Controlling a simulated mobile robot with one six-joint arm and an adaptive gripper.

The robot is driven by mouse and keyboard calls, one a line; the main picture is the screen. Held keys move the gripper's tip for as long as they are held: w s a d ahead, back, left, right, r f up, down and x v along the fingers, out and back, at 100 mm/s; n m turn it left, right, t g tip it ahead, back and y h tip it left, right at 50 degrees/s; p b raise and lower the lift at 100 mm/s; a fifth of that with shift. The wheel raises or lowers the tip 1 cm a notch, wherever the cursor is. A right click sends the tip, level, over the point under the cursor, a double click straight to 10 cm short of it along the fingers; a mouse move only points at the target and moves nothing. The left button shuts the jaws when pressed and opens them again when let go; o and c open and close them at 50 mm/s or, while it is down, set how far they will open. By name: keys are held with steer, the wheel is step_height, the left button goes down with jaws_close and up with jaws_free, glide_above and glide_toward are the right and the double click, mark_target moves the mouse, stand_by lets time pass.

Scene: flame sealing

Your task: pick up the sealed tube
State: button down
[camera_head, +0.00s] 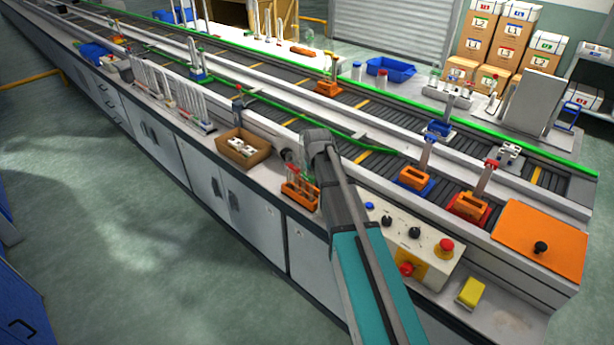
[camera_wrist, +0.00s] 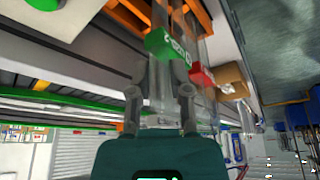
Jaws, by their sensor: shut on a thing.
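An orange rack (camera_head: 300,196) with thin clear tubes stands on the bench edge, left of my forearm. In the wrist view the rack (camera_wrist: 196,14) is at the top. My gripper (camera_wrist: 160,82) is shut on a clear tube (camera_wrist: 161,96) with a green label (camera_wrist: 170,46). A second tube with a red label (camera_wrist: 202,76) is just to the right of my fingers. The held tube's end near the rack is partly hidden, and I cannot tell whether it is still in the rack. In the head view my wrist mostly hides the gripper.
A cardboard box (camera_head: 243,148) sits on the bench left of the rack. A control panel (camera_head: 410,243) with red buttons is to the right. A conveyor (camera_head: 350,146) with green rails runs behind. Orange holders (camera_head: 414,177) stand on it.

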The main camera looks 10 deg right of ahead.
steer(key=shift+r, duration=0.15)
step_height(320, 180, up, 10)
steer(key=p, duration=1)
stand_by(0.5)
steer(key=shift+s+f, duration=0.15)
steer(key=shift+f, duration=0.05)
